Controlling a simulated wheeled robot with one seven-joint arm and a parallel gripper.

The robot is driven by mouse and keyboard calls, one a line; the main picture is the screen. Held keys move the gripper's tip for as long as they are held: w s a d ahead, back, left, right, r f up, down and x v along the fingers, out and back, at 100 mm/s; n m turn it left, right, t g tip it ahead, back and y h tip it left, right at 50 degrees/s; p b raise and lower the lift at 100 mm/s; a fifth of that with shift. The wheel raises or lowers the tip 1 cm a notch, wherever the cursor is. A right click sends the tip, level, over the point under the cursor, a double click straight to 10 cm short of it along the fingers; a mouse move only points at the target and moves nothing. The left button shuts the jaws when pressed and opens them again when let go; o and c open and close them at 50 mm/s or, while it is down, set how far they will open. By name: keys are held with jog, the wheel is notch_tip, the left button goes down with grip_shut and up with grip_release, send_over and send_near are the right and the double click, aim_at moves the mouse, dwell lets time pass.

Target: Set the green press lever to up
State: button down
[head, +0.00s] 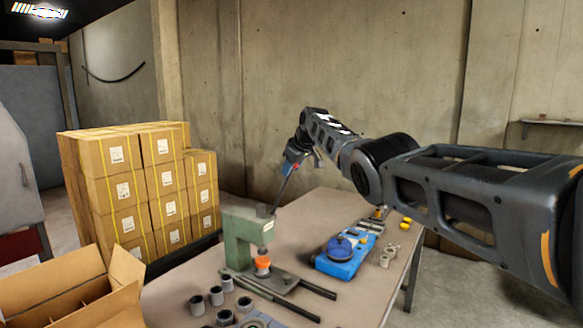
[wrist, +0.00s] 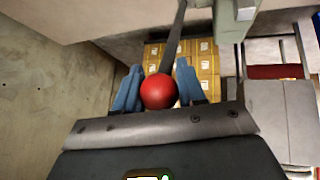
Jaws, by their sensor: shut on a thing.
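The green press (head: 240,240) stands on the table, with an orange piece (head: 263,265) under its ram. Its dark lever (head: 283,190) rises from the press head and slants up to the right. The red ball knob (wrist: 159,91) at the lever's end sits between the two blue fingers of my gripper (wrist: 158,86) in the wrist view. The lever bar runs away from the knob towards the green press body (wrist: 234,20). My gripper is shut on the lever at its knob. In the head view my gripper (head: 291,161) is small and hides the knob.
A blue device (head: 345,255) lies on the table (head: 310,212) right of the press. Several grey cylinders (head: 216,296) stand in front of it. Stacked cartons (head: 140,180) stand behind on the left, and an open box (head: 75,290) is front left. A concrete wall is behind.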

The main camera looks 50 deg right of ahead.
jog(key=shift+w+r, duration=0.15)
jog(key=shift+r, duration=0.05)
jog(key=c, duration=1.1)
grip_release()
jog(key=o, duration=0.4)
jog(key=shift+f, duration=0.2)
jog(key=shift+b+v, duration=0.95)
jog(key=shift+v, duration=2.95)
